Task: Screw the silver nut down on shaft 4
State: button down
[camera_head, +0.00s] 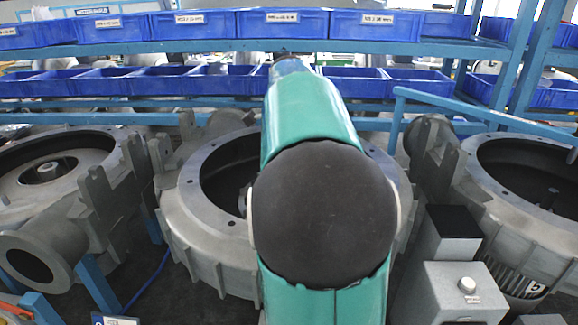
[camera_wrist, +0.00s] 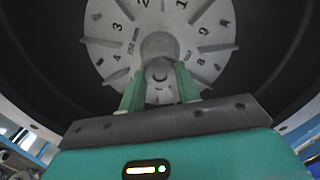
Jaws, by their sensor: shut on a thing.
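In the wrist view, my gripper (camera_wrist: 160,71) has its two green fingers on either side of a small round metal piece, which I take to be the silver nut (camera_wrist: 159,73). It sits in line with the grey shaft hub (camera_wrist: 158,45) at the middle of a finned grey wheel (camera_wrist: 112,45) with numbers around it. I cannot tell how far the nut is on the thread. In the head view, my arm covers much of the middle blower housing (camera_head: 195,220) and hides my gripper, the nut and the shaft end.
Another open blower housing (camera_head: 60,165) stands at left and one marked 5 (camera_head: 500,185) at right. A grey box (camera_head: 450,300) with a small round silver piece (camera_head: 467,284) stands front right. Blue racks with bins (camera_head: 270,24) run behind.

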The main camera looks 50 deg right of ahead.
jog(key=m, duration=0.3)
jog(key=shift+m, duration=0.4)
jog(key=m, duration=0.8)
jog(key=shift+m, duration=0.4)
jog(key=m, duration=0.4)
jog(key=c, duration=1.3)
grip_release()
